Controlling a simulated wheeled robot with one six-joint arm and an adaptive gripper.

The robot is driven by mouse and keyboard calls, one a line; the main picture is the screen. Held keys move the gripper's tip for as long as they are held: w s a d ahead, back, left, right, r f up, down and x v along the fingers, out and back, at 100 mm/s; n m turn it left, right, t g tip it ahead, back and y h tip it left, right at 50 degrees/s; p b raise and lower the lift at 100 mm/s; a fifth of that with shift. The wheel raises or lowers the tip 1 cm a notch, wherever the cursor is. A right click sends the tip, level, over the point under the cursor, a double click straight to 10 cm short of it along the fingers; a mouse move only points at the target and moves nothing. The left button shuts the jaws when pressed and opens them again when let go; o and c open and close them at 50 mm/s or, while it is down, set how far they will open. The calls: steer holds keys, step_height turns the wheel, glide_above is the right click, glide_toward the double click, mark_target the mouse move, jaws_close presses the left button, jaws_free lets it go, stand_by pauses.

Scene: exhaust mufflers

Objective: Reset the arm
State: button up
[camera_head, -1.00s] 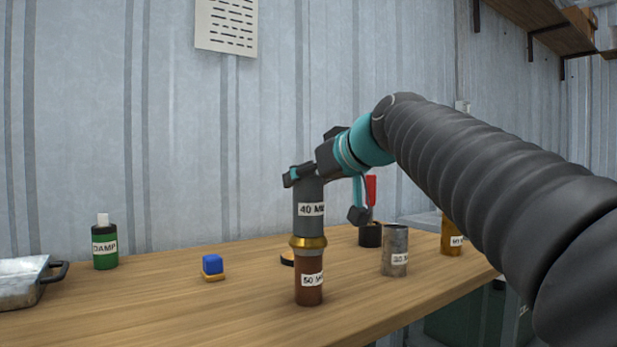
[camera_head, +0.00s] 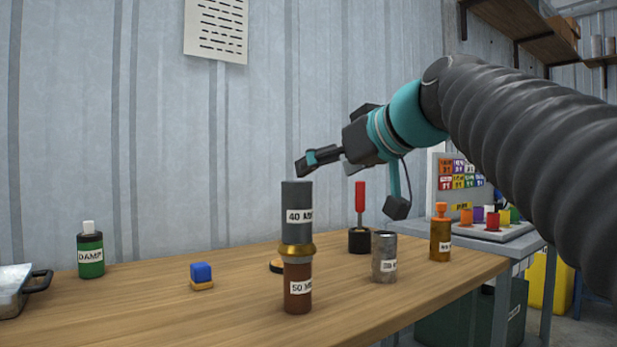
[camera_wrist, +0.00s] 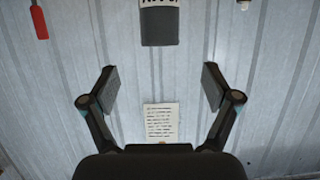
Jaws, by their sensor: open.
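My gripper (camera_head: 312,163) is raised above the table, up and slightly right of the stacked muffler parts. It is open and empty; the wrist view shows its two fingers (camera_wrist: 160,88) spread apart. The stack stands upright on the table: a grey 40 cylinder (camera_head: 297,208) on top, a gold-coloured ring (camera_head: 297,250) at the joint, and a rust-brown 50 cylinder (camera_head: 297,290) below. The grey cylinder also shows upside down at the top of the wrist view (camera_wrist: 159,25), apart from the fingers.
On the wooden table (camera_head: 150,315) stand a green bottle (camera_head: 90,256), a blue block (camera_head: 201,272), a red-handled tool (camera_head: 360,200) in a black holder, a metal cylinder (camera_head: 384,262) and an amber bottle (camera_head: 440,238). A metal tray (camera_head: 12,290) is at left.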

steer(key=s+d+f+m+g+h, duration=0.1)
steer(key=d+f+m+h, duration=0.2)
steer(key=f, duration=0.7)
steer(key=s+d+f+m+g+h, duration=0.2)
steer(key=d+f+m, duration=0.15)
steer(key=f, duration=0.65)
steer(key=s+d+f+g+h, duration=0.1)
steer(key=s+d+f, duration=0.1)
steer(key=s+f, duration=0.6)
steer(key=s+d+f+g+h, duration=0.1)
steer(key=s+d+f+g, duration=0.1)
steer(key=s+f, duration=0.7)
step_height(320, 180, down, 7)
steer(key=shift+s+d+r+h+p, duration=0.2)
steer(key=shift+s+d+h+p, duration=0.05)
steer(key=shift+d+h+p, duration=0.15)
stand_by(0.7)
